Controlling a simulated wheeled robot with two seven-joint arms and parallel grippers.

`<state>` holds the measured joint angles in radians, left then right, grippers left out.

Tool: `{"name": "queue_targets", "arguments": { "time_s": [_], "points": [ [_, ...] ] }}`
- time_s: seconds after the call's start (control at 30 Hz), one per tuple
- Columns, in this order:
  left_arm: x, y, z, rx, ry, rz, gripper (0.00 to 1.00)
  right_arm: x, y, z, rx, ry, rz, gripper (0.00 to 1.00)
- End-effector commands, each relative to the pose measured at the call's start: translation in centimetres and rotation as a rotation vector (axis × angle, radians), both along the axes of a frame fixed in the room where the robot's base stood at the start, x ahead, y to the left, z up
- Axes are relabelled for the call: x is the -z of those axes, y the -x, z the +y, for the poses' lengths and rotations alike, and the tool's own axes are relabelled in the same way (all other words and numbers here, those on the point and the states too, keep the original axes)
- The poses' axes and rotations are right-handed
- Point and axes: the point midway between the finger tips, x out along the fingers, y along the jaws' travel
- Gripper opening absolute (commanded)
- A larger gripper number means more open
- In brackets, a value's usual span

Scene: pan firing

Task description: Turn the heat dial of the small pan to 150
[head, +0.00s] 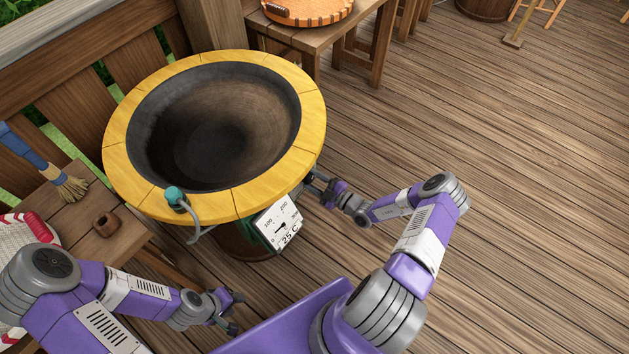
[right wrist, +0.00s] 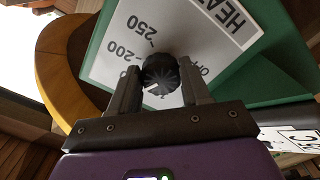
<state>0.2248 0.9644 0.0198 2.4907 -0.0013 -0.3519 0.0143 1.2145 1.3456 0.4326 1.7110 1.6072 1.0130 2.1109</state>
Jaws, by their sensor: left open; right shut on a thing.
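The pan is a wide dark bowl with a yellow rim (head: 290,188), set low on the deck. Its black heat dial (right wrist: 160,72) sits on a white scale plate (right wrist: 110,35) in the right wrist view, with 250, 200 and OFF legible and other marks partly covered. My right gripper (right wrist: 160,82) is shut on the dial, one finger on each side. A pale mark shows on the dial, but its exact reading is unclear. In the head view, my right gripper (head: 318,183) is at the pan's right side, under the rim, and the dial is hidden. My left gripper (head: 238,311) is open and empty below the pan.
A temperature gauge (head: 279,222) on the pan's front reads 25 C. A teal-ended hose (head: 177,197) hangs over the rim.

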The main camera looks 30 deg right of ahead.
Motion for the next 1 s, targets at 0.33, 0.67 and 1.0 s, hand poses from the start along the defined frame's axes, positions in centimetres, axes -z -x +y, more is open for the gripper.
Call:
{"name": "queue_targets", "arguments": {
  "time_s": [0.33,0.67,1.0],
  "points": [
    [0.0,0.0,0.0,0.000,0.000,0.000,0.43,0.1,0.1,0.0,-0.001,-0.004,0.004,0.17],
    [0.0,0.0,0.0,0.000,0.000,0.000,0.43,0.0,0.0,0.0,0.000,-0.003,0.003,0.73],
    [-0.5,0.0,0.0,0.000,0.000,0.000,0.43,0.0,1.6,-0.8,0.003,-0.002,0.005,0.73]
  ]
}}
